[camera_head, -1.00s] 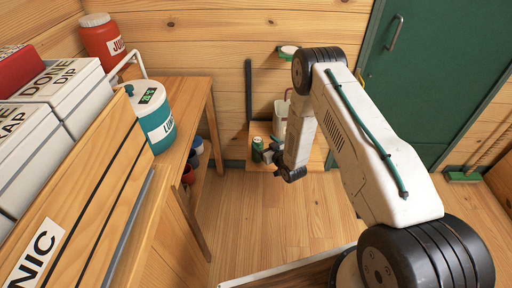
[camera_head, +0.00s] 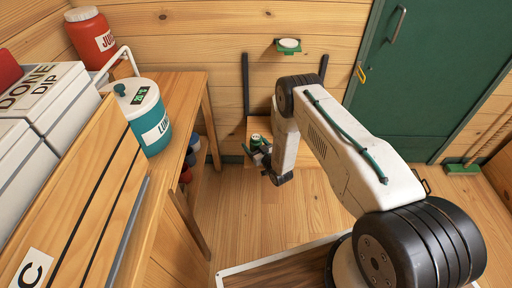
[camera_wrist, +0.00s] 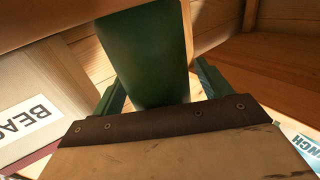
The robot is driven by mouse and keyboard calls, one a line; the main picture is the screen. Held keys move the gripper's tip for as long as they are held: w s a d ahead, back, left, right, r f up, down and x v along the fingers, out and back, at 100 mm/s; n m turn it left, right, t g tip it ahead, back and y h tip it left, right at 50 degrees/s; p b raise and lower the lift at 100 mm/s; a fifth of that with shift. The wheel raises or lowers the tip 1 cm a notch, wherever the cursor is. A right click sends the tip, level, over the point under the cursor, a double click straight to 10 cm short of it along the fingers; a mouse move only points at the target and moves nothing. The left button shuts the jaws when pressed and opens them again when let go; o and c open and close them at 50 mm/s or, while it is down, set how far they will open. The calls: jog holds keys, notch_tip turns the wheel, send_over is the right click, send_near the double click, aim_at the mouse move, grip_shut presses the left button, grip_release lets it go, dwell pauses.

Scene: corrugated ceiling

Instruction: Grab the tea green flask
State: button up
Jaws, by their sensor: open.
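The green flask (camera_head: 255,141) stands on a low wooden surface against the back wall in the head view. My gripper (camera_head: 261,154) is at the flask, at its near side, with its jaws open. In the wrist view a dark green body (camera_wrist: 145,50), which looks like the flask, fills the space between the two green fingers of my gripper (camera_wrist: 160,88). Clear contact with either finger does not show. The flask's lower part is partly hidden by my gripper in the head view.
A wooden bench (camera_head: 185,85) at left carries a teal-and-white jug (camera_head: 148,118) and a red jug (camera_head: 91,38). White boxes (camera_head: 45,90) stand nearer. A green door (camera_head: 425,75) is at right. The wooden floor (camera_head: 235,215) between is clear.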

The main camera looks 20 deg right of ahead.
jog(key=shift+w, duration=0.15)
jog(key=c, duration=1.3)
jog(key=shift+r, duration=0.1)
